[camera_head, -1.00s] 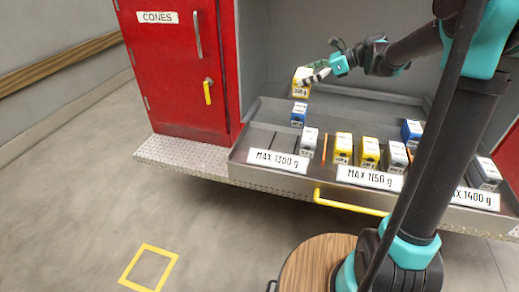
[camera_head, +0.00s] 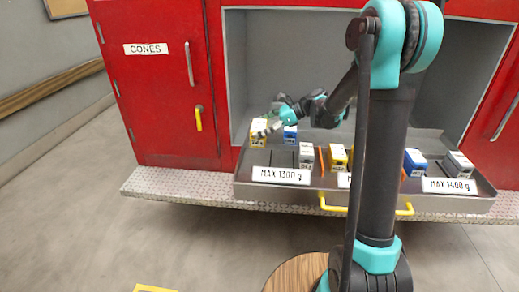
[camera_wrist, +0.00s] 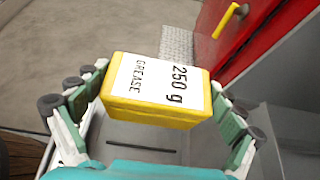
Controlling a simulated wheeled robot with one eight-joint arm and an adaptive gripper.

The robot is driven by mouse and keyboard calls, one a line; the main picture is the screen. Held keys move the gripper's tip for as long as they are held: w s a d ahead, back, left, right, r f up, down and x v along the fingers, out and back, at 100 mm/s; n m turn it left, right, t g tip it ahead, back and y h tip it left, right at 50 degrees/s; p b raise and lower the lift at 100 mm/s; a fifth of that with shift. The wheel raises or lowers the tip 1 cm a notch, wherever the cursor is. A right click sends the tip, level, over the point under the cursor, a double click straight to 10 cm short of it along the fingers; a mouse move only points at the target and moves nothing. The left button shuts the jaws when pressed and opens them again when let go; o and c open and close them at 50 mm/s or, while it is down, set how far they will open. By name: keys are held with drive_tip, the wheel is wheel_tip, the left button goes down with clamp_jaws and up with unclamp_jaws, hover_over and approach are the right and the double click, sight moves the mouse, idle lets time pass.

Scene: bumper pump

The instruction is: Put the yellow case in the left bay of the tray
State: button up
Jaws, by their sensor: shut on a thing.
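My gripper (camera_head: 268,128) is shut on a yellow case (camera_head: 258,138) with a white label. In the wrist view the case (camera_wrist: 155,112) lies between both fingers, and its label reads 250 g, GREASE. The case is over the back left part of the grey tray (camera_head: 243,186); whether it touches the floor I cannot tell. The left bay, marked MAX 1300 g (camera_head: 281,175), holds a blue case (camera_head: 290,135) at the back and a grey-white case (camera_head: 306,155) near the front. Dark slots show in the tray floor in the wrist view (camera_wrist: 140,149).
An orange divider (camera_head: 321,160) bounds the left bay, with a yellow case (camera_head: 338,157) beyond it. My arm hides much of the middle bay. A blue case (camera_head: 415,162) and a grey case (camera_head: 459,163) stand at right. A red cabinet (camera_head: 160,110) flanks the tray's left side.

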wheel_tip(320, 180, down, 9)
drive_tip(key=shift+f, duration=0.2)
idle(0.3)
drive_tip(key=shift+f, duration=0.1)
drive_tip(key=o, duration=1)
